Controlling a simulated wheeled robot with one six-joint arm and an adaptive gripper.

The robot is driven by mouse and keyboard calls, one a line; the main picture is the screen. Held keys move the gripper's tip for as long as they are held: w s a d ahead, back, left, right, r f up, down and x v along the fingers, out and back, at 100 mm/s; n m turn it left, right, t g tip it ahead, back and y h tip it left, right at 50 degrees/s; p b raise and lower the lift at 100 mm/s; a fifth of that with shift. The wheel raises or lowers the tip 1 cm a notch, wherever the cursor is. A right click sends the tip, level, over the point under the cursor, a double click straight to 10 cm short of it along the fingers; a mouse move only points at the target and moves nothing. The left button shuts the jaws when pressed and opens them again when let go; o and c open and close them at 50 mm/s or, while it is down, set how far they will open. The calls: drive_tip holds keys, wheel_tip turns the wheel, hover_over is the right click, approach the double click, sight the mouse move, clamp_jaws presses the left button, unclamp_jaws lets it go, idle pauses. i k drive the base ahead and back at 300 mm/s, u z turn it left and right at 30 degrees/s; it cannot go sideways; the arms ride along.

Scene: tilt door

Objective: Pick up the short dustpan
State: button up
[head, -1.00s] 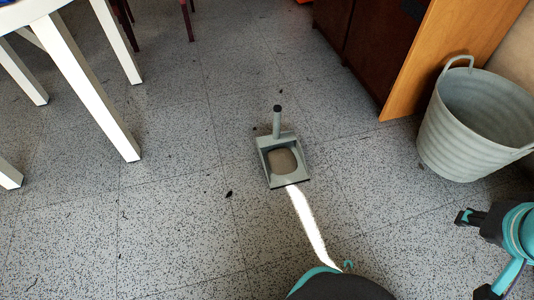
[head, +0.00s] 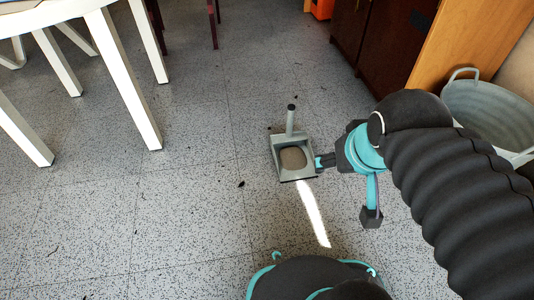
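The short dustpan (head: 307,171) is grey-green and lies on the speckled floor near the middle of the head view. Its short handle (head: 290,122) stands upright at the far side and has a dark tip. A brownish patch (head: 292,158) shows inside the pan. My gripper (head: 345,190) is to the right of the dustpan, with its fingers spread wide apart. One finger is at the pan's right edge in the picture; I cannot tell whether it touches. The other finger points toward the front, over the floor. Nothing shows between the fingers.
A white table (head: 125,75) with several legs stands at the left. A wooden cabinet (head: 470,45) is at the upper right, with a grey metal bucket (head: 490,100) beside it, partly hidden by my arm. The floor left of the dustpan is mostly clear.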

sight(293, 152)
drive_tip(key=z, duration=0.6)
drive_tip(key=i, duration=0.9)
drive_tip(key=u, duration=1.9)
